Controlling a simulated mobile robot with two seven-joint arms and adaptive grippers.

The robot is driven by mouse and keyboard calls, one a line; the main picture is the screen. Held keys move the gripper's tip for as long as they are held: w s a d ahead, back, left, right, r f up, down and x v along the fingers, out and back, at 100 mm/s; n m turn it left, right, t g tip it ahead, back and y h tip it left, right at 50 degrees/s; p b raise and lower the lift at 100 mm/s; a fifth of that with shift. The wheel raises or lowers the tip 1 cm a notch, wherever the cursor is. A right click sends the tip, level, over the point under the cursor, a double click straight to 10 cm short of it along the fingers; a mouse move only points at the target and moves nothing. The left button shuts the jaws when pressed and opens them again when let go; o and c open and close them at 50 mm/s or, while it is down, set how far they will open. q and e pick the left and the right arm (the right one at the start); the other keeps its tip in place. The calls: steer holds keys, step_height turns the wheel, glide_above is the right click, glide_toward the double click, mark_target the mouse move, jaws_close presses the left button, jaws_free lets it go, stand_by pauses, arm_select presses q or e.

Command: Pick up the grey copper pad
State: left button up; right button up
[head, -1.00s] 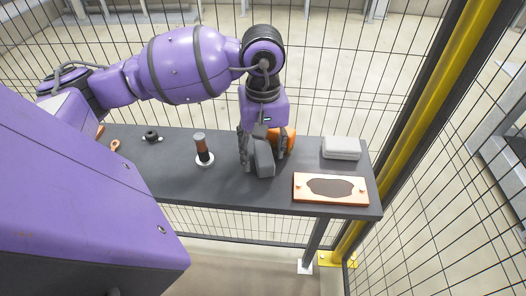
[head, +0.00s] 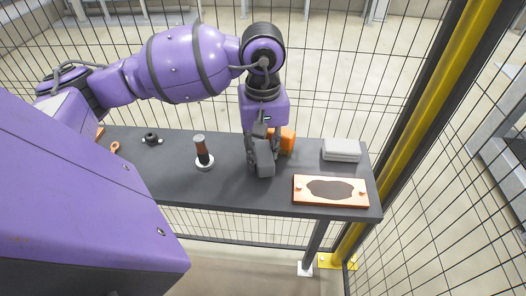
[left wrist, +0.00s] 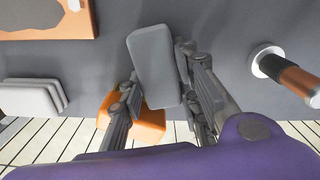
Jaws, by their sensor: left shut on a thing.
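The grey pad (head: 264,160) is a rounded block at the middle of the dark table, towards its front. My left gripper (head: 260,146) comes down on it from above and is shut on it. In the left wrist view the grey pad (left wrist: 152,60) sits between the two fingers of the left gripper (left wrist: 158,82), one on each side. Whether the pad touches the table cannot be told. My right gripper is not in view.
An orange block (head: 287,140) stands just behind the gripper. A copper plate (head: 300,198) with a dark patch and a pale grey stack (head: 341,149) lie to the right. A brown-and-black cylinder on a white base (head: 202,152) stands left. Mesh fencing (head: 420,140) surrounds the table (head: 235,195).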

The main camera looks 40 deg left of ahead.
arm_select(q)
step_height(320, 180, up, 3)
steer(key=shift+f, duration=0.2)
steer(key=s+d+r+p, duration=0.2)
steer(key=s+r, duration=0.3)
steer(key=s, duration=0.1)
steer(key=s+d+r+p, duration=0.2)
steer(key=s+r, duration=0.2)
steer(key=s, duration=0.3)
steer(key=shift+s+r+p, duration=0.2)
steer(key=shift+r+p, duration=0.15)
steer(key=shift+p, duration=0.05)
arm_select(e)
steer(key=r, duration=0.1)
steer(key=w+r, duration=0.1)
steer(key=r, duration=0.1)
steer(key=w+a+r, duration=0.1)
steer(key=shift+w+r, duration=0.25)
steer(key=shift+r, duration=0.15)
arm_select(q)
steer(key=shift+f, duration=0.1)
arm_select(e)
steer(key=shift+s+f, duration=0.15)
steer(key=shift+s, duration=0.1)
